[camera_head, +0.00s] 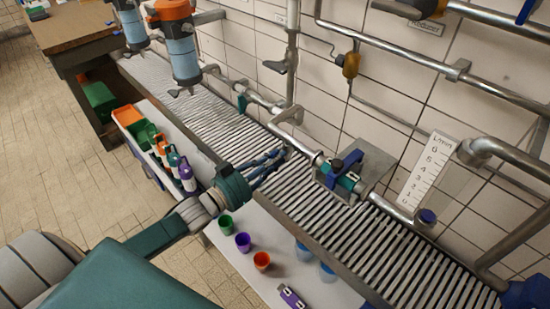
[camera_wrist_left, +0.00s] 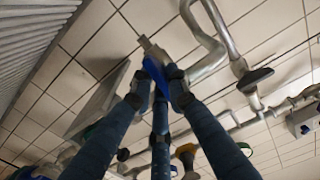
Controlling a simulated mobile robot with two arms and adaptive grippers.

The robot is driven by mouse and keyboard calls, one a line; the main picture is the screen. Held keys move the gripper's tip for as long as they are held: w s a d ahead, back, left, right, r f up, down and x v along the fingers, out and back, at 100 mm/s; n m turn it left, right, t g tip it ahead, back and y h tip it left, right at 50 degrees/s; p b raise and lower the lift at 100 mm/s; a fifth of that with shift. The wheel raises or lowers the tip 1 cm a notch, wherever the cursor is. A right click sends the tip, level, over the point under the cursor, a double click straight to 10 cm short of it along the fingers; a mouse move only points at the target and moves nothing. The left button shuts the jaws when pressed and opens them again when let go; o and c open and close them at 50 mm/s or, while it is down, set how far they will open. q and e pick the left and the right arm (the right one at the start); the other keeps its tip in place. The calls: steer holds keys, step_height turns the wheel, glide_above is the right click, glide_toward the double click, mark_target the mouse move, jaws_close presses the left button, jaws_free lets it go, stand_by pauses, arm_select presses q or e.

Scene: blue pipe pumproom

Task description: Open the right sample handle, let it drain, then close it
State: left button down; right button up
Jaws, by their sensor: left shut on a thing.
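My left gripper (camera_head: 284,157) reaches over the grating from the left, with its dark blue fingers just below the wall pipe. In the left wrist view, the fingertips of my left gripper (camera_wrist_left: 160,88) are shut on a blue handle (camera_wrist_left: 153,72) with a metal stem beyond it. In the head view the fingers hide that handle, so its angle is hard to tell. No flowing liquid can be made out. My right gripper is in neither view.
A valve with a blue lever (camera_head: 345,167) sits on the pipe to the right, and a teal handle (camera_head: 241,103) is further left. Small cups, including a purple cup (camera_head: 242,241), stand on the white shelf (camera_head: 222,248). A bottle rack (camera_head: 138,147) stands left.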

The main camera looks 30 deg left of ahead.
arm_select(q)
steer(key=m, duration=0.3)
steer(key=shift+d+p, duration=0.1)
steer(key=shift+p, duration=0.25)
steer(key=m, duration=0.4)
steer(key=m+b, duration=0.1)
steer(key=m, duration=0.4)
steer(key=f+m, duration=0.1)
steer(key=m, duration=0.3)
steer(key=shift+m+b, duration=0.3)
steer(key=c, duration=1.7)
jaws_free()
